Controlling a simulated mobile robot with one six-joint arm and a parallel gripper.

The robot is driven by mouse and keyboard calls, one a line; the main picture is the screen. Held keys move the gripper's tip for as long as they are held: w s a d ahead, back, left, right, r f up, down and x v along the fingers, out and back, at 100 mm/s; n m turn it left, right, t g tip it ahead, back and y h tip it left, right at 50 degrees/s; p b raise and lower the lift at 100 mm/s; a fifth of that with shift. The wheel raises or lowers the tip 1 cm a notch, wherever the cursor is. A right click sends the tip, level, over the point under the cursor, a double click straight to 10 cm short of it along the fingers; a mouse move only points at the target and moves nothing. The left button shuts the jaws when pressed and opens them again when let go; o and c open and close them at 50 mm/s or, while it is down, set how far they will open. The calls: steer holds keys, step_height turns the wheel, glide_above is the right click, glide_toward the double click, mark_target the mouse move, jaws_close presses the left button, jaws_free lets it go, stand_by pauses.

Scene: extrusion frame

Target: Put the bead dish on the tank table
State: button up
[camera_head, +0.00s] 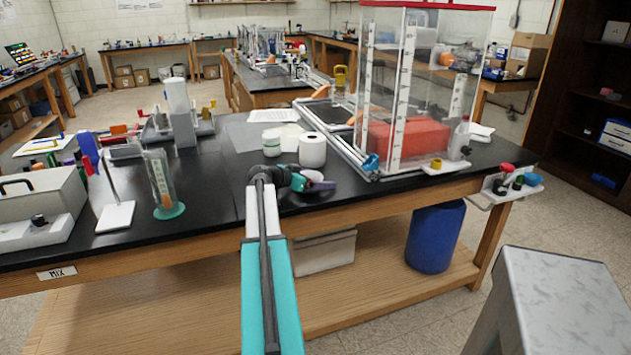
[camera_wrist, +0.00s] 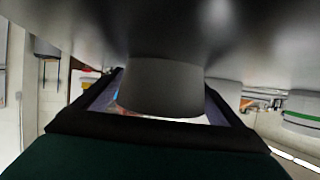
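My gripper (camera_head: 297,182) is low over the near edge of the black-topped table (camera_head: 235,208), reaching right. A small round dish-like thing with a pale lilac top (camera_head: 313,176) is right at its fingertips; it may be the bead dish, but no beads can be made out. In the wrist view, a grey rounded body (camera_wrist: 160,88) fills the space between the dark parts of my gripper. Whether the fingers press on it is unclear. A tall clear tank (camera_head: 425,75) with a red rim and red block inside stands on the table's right part.
A cylinder on a teal base (camera_head: 160,182) and a white stand (camera_head: 115,215) are left. A grey-topped block (camera_head: 565,290) stands front right. A blue drum (camera_head: 434,238) is under the table.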

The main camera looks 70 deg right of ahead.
steer(key=shift+s+a+f+p, duration=0.15)
steer(key=shift+a+f+p, duration=0.15)
steer(key=shift+f, duration=0.35)
steer(key=shift+d+r+p, duration=0.15)
steer(key=shift+r+p, duration=0.3)
steer(key=shift+p, duration=0.3)
steer(key=v, duration=0.4)
steer(key=b+v, duration=0.1)
steer(key=v, duration=0.3)
steer(key=b+v, duration=0.1)
steer(key=v, duration=0.3)
steer(key=shift+d+r, duration=0.25)
steer(key=shift+a, duration=0.1)
